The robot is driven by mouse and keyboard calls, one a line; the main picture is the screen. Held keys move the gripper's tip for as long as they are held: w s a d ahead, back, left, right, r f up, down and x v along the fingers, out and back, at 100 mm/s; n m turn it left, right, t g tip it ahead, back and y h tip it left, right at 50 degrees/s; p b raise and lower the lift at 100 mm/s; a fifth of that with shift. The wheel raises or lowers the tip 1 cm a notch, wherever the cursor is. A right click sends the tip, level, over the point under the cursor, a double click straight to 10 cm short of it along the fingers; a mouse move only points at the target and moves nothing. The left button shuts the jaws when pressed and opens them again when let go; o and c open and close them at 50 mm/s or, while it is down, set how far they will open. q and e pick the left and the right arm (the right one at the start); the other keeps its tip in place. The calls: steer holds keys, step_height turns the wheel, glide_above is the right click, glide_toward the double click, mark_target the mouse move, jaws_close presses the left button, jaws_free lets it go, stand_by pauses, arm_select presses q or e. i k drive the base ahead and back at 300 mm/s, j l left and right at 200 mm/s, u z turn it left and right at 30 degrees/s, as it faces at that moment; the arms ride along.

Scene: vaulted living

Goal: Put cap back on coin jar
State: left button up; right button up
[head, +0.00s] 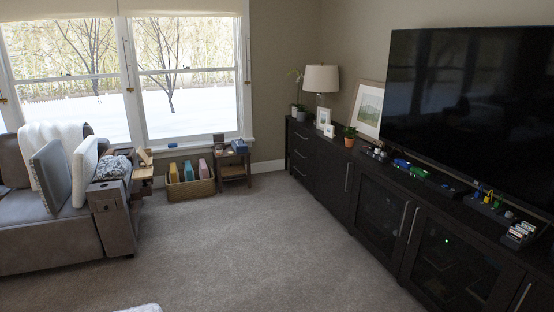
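I cannot make out a coin jar or its cap for sure. Small dark and light items (375,152) stand on the long dark cabinet (322,165) along the right wall, too small to identify. A small side table (235,168) by the window holds a blue item (240,146) and a small brown item, also unclear. Neither of my grippers shows in the head view.
The carpet (240,240) is clear in the middle. A grey sofa (50,235) with cushions stands at left. A basket (190,190) of folders sits under the window. A television (470,110), lamp (321,79), plant (349,137) and toy-like items (410,168) are on the cabinet.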

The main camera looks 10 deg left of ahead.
mark_target(219, 149)
steer(key=i+l+u, duration=0.1)
steer(key=i, duration=0.35)
steer(key=i+l+u, duration=0.1)
steer(key=i+l, duration=0.2)
steer(key=i, duration=0.15)
steer(key=i+l, duration=0.25)
steer(key=i, duration=0.2)
steer(key=i+j+u, duration=0.25)
steer(key=i+u, duration=0.15)
steer(key=i, duration=0.7)
steer(key=i+u, duration=0.4)
steer(key=i, duration=2.95)
